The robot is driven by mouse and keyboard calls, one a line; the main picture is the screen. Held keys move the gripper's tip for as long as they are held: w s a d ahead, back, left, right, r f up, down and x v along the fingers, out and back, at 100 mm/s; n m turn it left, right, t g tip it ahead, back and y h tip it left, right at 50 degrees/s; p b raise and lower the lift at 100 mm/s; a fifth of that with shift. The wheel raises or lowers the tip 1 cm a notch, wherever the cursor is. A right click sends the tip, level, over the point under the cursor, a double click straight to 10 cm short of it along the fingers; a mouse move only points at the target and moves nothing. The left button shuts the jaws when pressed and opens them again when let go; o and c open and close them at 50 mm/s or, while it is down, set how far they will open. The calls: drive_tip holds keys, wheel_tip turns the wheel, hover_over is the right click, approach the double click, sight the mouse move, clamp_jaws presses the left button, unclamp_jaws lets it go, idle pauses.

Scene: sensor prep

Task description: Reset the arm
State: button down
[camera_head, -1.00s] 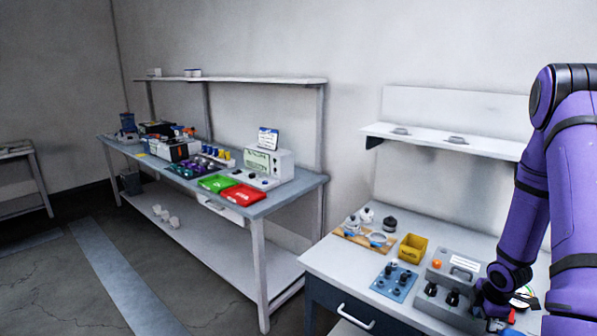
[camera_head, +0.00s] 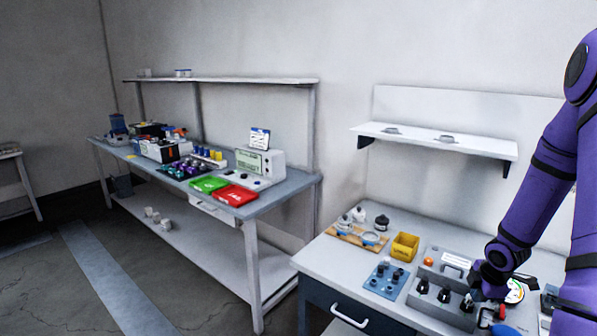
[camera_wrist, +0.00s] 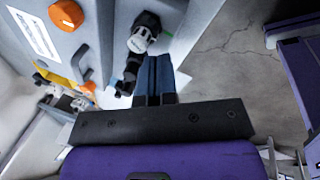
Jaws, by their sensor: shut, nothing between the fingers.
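My gripper (camera_head: 488,303) is at the right end of the grey device (camera_head: 452,268) on the right-hand bench. In the wrist view its two dark fingers (camera_wrist: 154,72) lie together, with nothing visible between them. The device's orange button (camera_wrist: 66,14) and a black-and-white knob-like part (camera_wrist: 143,34) show beside the fingertips. Whether the fingers touch that part I cannot tell. My purple arm comes down from the upper right and hides part of the bench.
Near the gripper are a blue plate with black knobs (camera_head: 386,280), a yellow bin (camera_head: 405,246), a wooden board (camera_head: 358,236) and a round gauge (camera_head: 515,291). A white shelf (camera_head: 435,139) is above.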

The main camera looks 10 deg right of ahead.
drive_tip(key=shift+r, duration=0.2)
drive_tip(key=a+r+m+h, duration=0.15)
drive_tip(key=a+r, duration=0.25)
drive_tip(key=r, duration=0.4)
drive_tip(key=s+a+r+m, duration=0.1)
drive_tip(key=a+r+m, duration=0.25)
drive_tip(key=r, duration=0.55)
drive_tip(key=a+r+m+h, duration=0.1)
drive_tip(key=a+r+m, duration=0.1)
drive_tip(key=a+r, duration=0.45)
drive_tip(key=s+a+r+m+t+y, duration=0.2)
drive_tip(key=s+a+r+m, duration=0.5)
drive_tip(key=s+a+r, duration=0.6)
drive_tip(key=s+a+y, duration=0.1)
drive_tip(key=s+a, duration=0.1)
drive_tip(key=s, duration=0.1)
drive_tip(key=shift+s+r+t, duration=0.2)
drive_tip(key=shift+s+t, duration=0.1)
drive_tip(key=shift+s, duration=0.05)
drive_tip(key=shift+a+y, duration=0.1)
drive_tip(key=shift+y, duration=0.15)
